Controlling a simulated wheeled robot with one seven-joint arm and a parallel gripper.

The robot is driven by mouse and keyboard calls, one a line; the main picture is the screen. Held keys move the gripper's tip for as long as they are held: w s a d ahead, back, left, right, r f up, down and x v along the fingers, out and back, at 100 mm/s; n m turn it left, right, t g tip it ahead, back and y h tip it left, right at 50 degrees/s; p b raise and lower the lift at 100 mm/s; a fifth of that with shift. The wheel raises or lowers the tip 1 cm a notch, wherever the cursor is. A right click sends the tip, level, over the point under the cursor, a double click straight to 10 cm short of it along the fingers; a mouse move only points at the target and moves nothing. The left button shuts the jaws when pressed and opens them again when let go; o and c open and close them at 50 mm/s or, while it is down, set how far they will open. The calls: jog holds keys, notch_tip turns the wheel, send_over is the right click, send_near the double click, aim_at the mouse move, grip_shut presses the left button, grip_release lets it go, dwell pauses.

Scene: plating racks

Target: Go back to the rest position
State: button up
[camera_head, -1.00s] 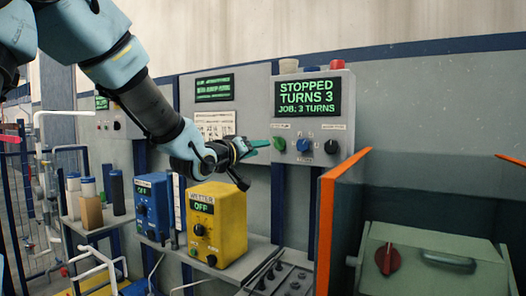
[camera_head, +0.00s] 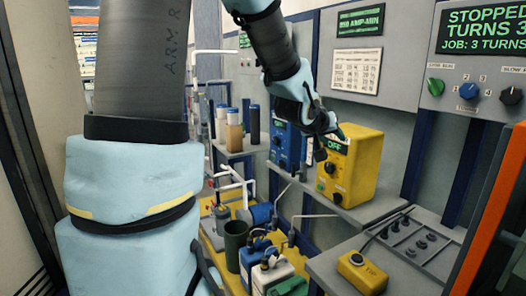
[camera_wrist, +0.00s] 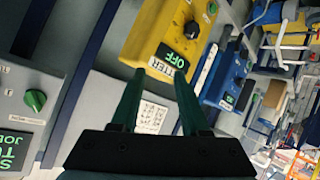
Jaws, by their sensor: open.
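My gripper (camera_head: 335,134) hangs in the air in front of the blue and yellow boxes in the head view, with the arm reaching down from the top. In the wrist view its two green fingers (camera_wrist: 157,80) are spread apart with nothing between them. The yellow box (camera_head: 358,170) reads OFF and stands on the shelf just behind the gripper; it also shows beyond the fingertips in the wrist view (camera_wrist: 158,28). The gripper hides part of the boxes in the head view, and I cannot tell the exact gap to them.
The control panel (camera_head: 470,118) at the right reads STOPPED, TURNS 3. The blue box (camera_head: 284,143) stands left of the yellow one. Bottles (camera_head: 234,132) stand on a shelf. Jugs (camera_head: 268,275) and a dark green bin (camera_head: 236,245) sit below. An orange edge (camera_head: 490,215) rises at right.

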jog(key=s+a+f+g+y, duration=0.1)
jog(key=a+f+y, duration=0.15)
jog(key=a, duration=0.35)
jog(key=s+a+f+g+y, duration=0.1)
jog(key=a+f, duration=0.3)
jog(key=a, duration=0.1)
jog(key=s+a+f+n+g+y, duration=0.2)
jog(key=s+a+f+g, duration=0.3)
jog(key=s+a, duration=0.9)
notch_tip(320, 180, down, 2)
jog(key=shift+a+f+g+y, duration=0.15)
jog(key=shift+a+g+y, duration=0.3)
jog(key=shift+y, duration=0.4)
